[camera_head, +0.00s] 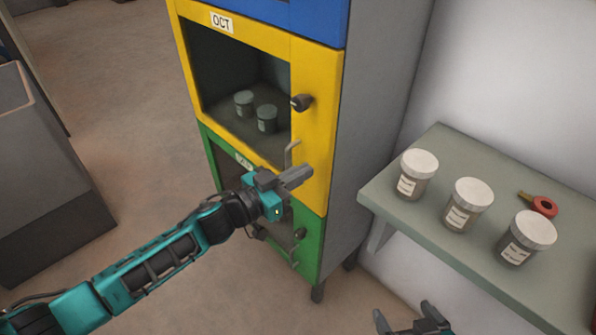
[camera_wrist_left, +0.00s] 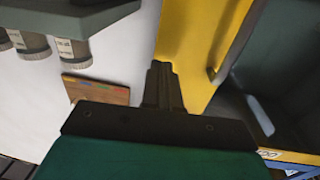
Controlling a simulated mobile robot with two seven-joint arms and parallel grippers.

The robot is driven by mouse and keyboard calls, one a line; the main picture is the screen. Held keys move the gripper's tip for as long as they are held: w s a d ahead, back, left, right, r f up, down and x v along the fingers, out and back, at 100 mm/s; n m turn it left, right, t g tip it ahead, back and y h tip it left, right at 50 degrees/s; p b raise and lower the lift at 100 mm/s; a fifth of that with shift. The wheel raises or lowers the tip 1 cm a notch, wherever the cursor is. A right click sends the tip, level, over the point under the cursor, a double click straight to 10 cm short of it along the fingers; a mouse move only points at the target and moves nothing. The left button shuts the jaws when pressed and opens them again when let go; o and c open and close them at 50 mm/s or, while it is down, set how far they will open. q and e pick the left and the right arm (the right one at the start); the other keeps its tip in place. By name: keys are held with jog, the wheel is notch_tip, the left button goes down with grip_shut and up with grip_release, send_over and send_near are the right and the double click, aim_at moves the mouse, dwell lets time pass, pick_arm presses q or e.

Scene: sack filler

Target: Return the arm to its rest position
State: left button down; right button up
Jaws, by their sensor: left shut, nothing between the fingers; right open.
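My left arm (camera_head: 165,262) reaches in from the lower left. Its gripper (camera_head: 300,174) is shut and empty, in front of the lower edge of the yellow door (camera_head: 316,130), just below the door's bar handle (camera_head: 291,153). I cannot tell whether it touches the door. In the left wrist view the closed fingers (camera_wrist_left: 162,78) show with nothing between them, beside the yellow panel (camera_wrist_left: 205,45). My right gripper (camera_head: 410,320) is open and empty at the bottom edge of the head view, below the shelf; its arm is out of view.
The tall cabinet has a blue section (camera_head: 300,15), the yellow OCT section with two jars (camera_head: 255,110) behind its window, and a green section (camera_head: 309,250). A grey-green shelf (camera_head: 440,240) holds three lidded jars (camera_head: 466,203) and a red ring-shaped item (camera_head: 544,206).

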pick_arm(q)
jog(key=s+d+v, duration=0.1)
jog(key=v, duration=0.9)
jog(key=s+a+f+n+y, duration=0.3)
jog(key=s+f+y, duration=0.2)
jog(key=s+f, duration=0.2)
jog(key=s+a+f+n+g+y, duration=0.1)
jog(key=s+a+f+n+y, duration=0.2)
jog(key=s+f+y, duration=0.3)
jog(key=shift+s+a+f+n, duration=0.4)
jog(key=shift+a+f, duration=0.25)
jog(key=shift+f, duration=0.25)
jog(key=shift+w, duration=0.1)
